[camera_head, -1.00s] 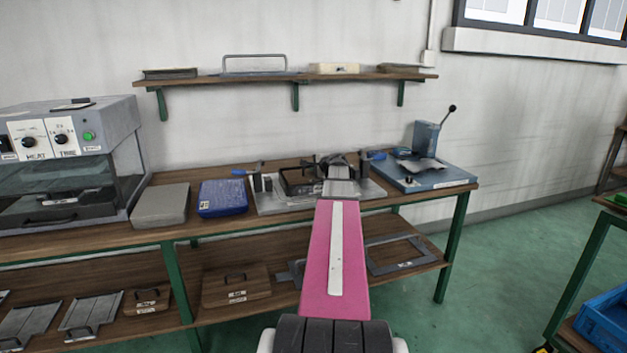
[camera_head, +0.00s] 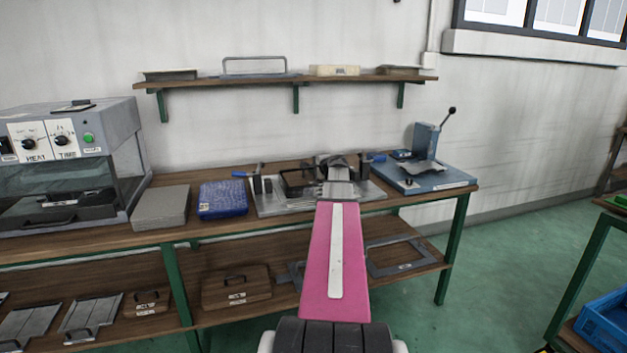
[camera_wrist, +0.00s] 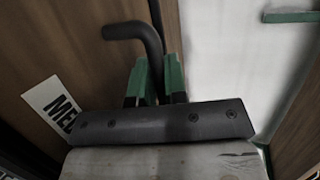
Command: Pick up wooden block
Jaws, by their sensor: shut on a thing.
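In the wrist view, a brown wooden block (camera_wrist: 50,50) with a white label reading "MED" fills the left side. A dark bent bar handle (camera_wrist: 135,32) crosses in front of it. My gripper (camera_wrist: 155,82), with green fingers, is shut on this handle. The lower part of the block is hidden by the gripper body. In the head view, my gripper (camera_head: 338,165) is over the metal fixture (camera_head: 372,192) on the workbench, mostly hidden by my pink arm. The held block cannot be made out there.
A wall shelf (camera_head: 280,80) runs above. Handled wooden blocks (camera_head: 236,289) lie on the lower shelf.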

